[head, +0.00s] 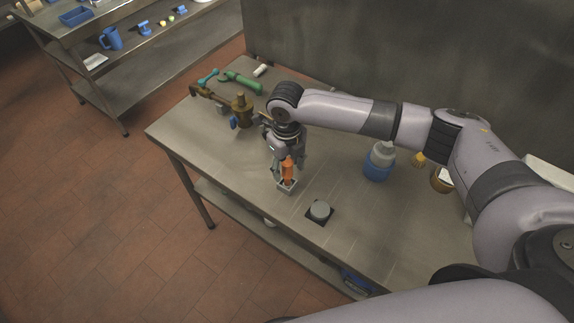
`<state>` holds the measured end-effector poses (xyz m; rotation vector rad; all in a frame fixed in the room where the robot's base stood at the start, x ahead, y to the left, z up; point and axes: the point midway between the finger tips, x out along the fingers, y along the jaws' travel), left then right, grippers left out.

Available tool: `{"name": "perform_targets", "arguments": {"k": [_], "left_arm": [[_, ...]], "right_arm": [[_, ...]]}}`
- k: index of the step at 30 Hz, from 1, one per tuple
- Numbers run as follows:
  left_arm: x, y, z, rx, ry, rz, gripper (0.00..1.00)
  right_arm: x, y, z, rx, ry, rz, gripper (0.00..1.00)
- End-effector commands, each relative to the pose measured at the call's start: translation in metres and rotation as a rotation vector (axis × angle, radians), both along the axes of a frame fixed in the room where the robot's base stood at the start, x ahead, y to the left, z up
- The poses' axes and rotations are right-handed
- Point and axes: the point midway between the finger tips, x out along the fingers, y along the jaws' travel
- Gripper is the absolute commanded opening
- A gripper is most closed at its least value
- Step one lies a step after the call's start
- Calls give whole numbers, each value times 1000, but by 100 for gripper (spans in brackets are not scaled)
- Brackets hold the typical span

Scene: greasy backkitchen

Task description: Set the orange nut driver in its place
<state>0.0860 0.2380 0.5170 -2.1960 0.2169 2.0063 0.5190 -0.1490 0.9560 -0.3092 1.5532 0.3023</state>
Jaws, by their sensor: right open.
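The orange nut driver (288,171) stands upright at a small grey holder (287,188) near the front edge of the steel table (240,180). Its lower end is hidden, so I cannot tell how deep it sits in the holder. My right gripper (287,165) points down over the nut driver with its open fingers around or beside the handle. Whether the fingers touch it is too small to tell. My left gripper is out of view.
A grey round piece on a dark square (317,219) is right of the holder. A blue-based bottle (378,165) stands further right. A brass fitting (243,112) and a green wrench (241,82) lie at the back left. A shelf rack (120,60) stands beyond.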

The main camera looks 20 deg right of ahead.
Motion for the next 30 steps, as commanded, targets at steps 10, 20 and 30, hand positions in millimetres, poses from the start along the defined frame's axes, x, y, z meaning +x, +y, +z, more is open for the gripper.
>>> {"name": "perform_targets", "arguments": {"k": [10, 20, 30], "left_arm": [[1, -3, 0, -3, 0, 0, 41], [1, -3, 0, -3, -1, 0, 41], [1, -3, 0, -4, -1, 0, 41]], "right_arm": [[1, 0, 63, 1, -6, 1, 48], [1, 1, 113, 1, -2, 0, 48], [1, 0, 118, 0, -1, 0, 48]]}}
